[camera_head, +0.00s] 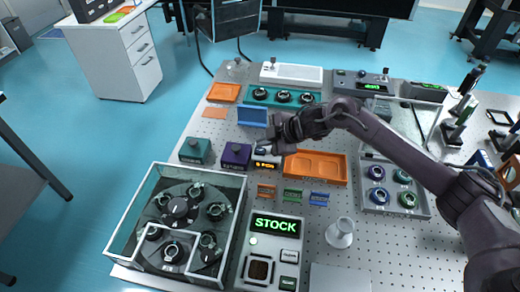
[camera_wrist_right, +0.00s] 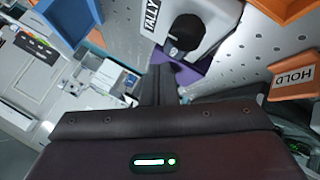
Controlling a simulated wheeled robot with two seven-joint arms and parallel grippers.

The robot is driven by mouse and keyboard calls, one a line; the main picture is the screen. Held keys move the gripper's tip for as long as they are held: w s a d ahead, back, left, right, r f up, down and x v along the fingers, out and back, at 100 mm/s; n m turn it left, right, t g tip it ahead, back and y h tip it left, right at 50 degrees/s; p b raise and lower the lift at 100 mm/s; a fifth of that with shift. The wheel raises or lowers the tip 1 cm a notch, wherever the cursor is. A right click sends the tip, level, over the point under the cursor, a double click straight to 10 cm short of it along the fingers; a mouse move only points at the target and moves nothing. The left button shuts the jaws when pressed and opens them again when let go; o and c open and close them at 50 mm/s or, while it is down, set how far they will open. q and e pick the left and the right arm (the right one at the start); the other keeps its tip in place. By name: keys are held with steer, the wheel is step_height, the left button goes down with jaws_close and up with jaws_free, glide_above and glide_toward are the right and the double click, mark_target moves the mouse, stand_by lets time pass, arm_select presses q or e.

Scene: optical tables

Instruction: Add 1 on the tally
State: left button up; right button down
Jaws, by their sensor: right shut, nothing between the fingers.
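The tally (camera_head: 264,160) is a small pale box with an orange lit display, between the purple box and the orange tray in the head view. Its digits are too small to read. In the right wrist view the tally (camera_wrist_right: 210,22) shows its TALLY label and a black round knob or button (camera_wrist_right: 186,34). My right gripper (camera_head: 265,142) is shut and empty, with its fingers pointing down close to the tally. In the right wrist view its fingertips (camera_wrist_right: 158,75) lie just beside the black button; I cannot tell whether they touch. My left gripper is not in view.
A purple box (camera_head: 236,155) and a green box (camera_head: 195,151) with dark knobs stand left of the tally. An orange tray (camera_head: 316,167) lies right, a blue bin (camera_head: 252,117) behind. The STOCK unit (camera_head: 274,227) and a glass-walled carousel (camera_head: 180,222) stand in front.

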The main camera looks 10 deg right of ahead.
mark_target(264, 151)
steer(key=shift+f, duration=0.1)
steer(key=shift+f, duration=0.35)
steer(key=shift+f+b, duration=0.4)
steer(key=shift+f, duration=0.05)
stand_by(0.7)
stand_by(0.3)
steer(key=shift+r+p, duration=0.8)
steer(key=shift+r, duration=0.05)
step_height(264, 151, up, 5)
steer(key=p, duration=0.4)
stand_by(0.6)
